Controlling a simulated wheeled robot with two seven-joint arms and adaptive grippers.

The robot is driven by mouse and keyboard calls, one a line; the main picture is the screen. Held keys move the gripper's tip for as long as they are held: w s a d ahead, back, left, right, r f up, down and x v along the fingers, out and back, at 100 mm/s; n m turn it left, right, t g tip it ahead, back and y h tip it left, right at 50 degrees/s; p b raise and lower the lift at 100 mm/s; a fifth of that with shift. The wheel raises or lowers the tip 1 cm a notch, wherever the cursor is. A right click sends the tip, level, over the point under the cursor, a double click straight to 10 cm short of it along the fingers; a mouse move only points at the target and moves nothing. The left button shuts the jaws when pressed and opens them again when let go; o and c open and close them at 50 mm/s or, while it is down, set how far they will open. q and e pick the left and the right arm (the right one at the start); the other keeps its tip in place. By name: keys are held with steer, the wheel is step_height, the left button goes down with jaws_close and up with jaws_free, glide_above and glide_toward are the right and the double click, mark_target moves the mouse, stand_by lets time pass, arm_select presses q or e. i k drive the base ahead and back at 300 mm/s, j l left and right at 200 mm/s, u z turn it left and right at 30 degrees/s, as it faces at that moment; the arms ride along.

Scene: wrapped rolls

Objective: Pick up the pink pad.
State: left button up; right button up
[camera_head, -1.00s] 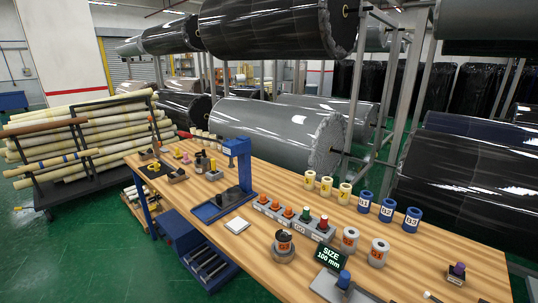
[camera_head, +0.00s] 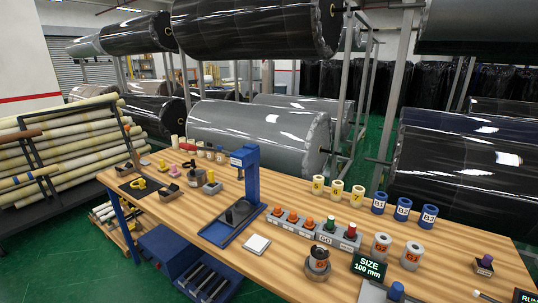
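At the far left end of the wooden table (camera_head: 300,215), a small pinkish item (camera_head: 163,164) stands among other small parts. It is too small for me to tell whether it is the pink pad. A flat white pad (camera_head: 256,244) lies on the table in front of the blue stand (camera_head: 246,175). Neither of my grippers is in view.
A row of grey holders (camera_head: 315,230) with coloured knobs runs along the middle. Blue (camera_head: 402,209), cream (camera_head: 337,187) and grey (camera_head: 381,246) labelled rolls stand to the right. A sign reading "SIZE 100 mm" (camera_head: 370,267) stands near the front. Large wrapped rolls (camera_head: 260,135) hang behind.

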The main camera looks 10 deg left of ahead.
mark_target(174, 173)
steer(key=i+j+z, duration=0.2)
steer(key=j+z, duration=0.15)
steer(key=j, duration=0.8)
steer(key=j+z, duration=0.3)
steer(key=j, duration=0.85)
steer(key=j+z, duration=0.35)
steer(key=j, duration=0.8)
steer(key=j+z, duration=0.1)
steer(key=j, duration=0.75)
steer(key=k+j+z, duration=0.15)
steer(key=j, duration=0.7)
